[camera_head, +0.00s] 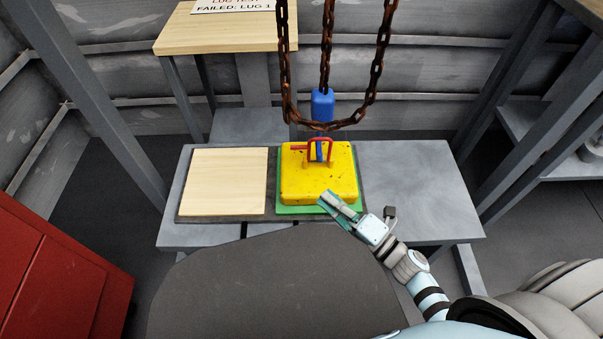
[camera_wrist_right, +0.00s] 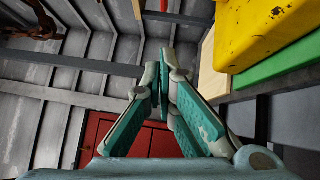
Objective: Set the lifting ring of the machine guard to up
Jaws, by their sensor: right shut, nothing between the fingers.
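The machine guard is a yellow block (camera_head: 300,180) on a green pad (camera_head: 312,209) in the head view. Its red lifting ring (camera_head: 330,146) is on top near the back edge, with a red bar reaching left and a blue part inside it. Its exact tilt is hard to tell. My right gripper (camera_head: 325,198) is shut and empty at the guard's front edge, apart from the ring. In the right wrist view the shut fingers (camera_wrist_right: 164,62) point upward, with the yellow guard (camera_wrist_right: 255,30) and green pad (camera_wrist_right: 280,68) at upper right. My left gripper is out of view.
A rusty chain (camera_head: 285,70) hangs in a loop above the guard, with a blue hook block (camera_head: 321,104). A pale wooden board (camera_head: 223,182) lies left of the guard on the grey table (camera_head: 420,190). The table's right side is clear. A red cabinet (camera_head: 60,270) stands at lower left.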

